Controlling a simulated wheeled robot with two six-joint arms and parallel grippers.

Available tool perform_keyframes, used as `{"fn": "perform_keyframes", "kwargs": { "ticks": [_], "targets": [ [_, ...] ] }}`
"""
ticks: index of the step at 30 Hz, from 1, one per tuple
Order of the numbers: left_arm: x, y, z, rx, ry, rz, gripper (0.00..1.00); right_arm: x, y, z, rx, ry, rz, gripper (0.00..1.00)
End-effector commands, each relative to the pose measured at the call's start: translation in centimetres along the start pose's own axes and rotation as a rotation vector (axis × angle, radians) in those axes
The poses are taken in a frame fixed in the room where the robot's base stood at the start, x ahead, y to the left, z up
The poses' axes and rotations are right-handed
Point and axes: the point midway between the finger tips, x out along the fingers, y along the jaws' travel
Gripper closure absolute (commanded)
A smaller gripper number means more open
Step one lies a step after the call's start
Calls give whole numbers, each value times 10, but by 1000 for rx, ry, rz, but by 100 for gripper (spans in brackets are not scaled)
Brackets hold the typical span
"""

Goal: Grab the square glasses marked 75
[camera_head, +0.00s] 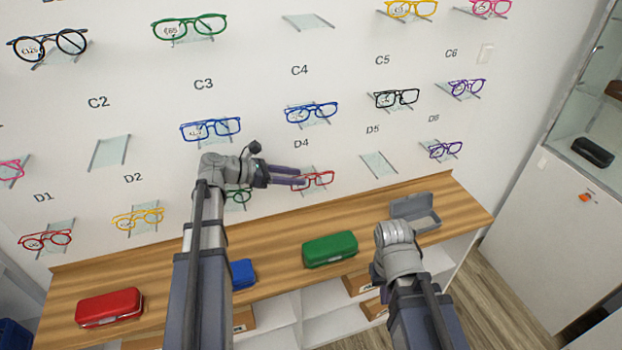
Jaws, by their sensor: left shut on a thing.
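Red square-framed glasses (318,180) are at a clear holder on the wall, below the D4 label. My left gripper (298,178) reaches in from the left, and its fingers are shut on the left side of these red glasses. The number on their lens is too small to read, so I cannot tell whether it is 75. My right arm's end (395,240) is low in front of the shelf, near the grey case. Its fingers are hidden, and I see nothing held there.
Other glasses hang around, including green ones (238,197) behind my left wrist and blue ones (312,113) above. The wooden shelf (280,240) holds a red case (109,307), a blue case (243,273), a green case (330,249) and an open grey case (414,211).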

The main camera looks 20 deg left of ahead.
Motion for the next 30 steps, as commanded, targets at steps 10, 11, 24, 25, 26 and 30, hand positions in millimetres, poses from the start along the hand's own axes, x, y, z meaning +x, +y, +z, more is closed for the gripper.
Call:
{"fn": "perform_keyframes", "kwargs": {
  "ticks": [10,11,24,25,26,30],
  "targets": [
    [0,0,0,0,0,0,100,0,0,0,0,0,0,100],
    [0,0,0,0,0,0,100,0,0,0,0,0,0,100],
    [-2,0,11,0,0,-1,100,-11,1,1,0,0,0,100],
    [-2,0,13,0,0,-1,100,-12,1,1,0,0,0,100],
    [-2,0,15,1,0,-1,100,-15,1,1,0,0,0,100],
    [-4,-1,28,1,0,-2,100,-27,3,2,0,0,0,100]
  ]
}}
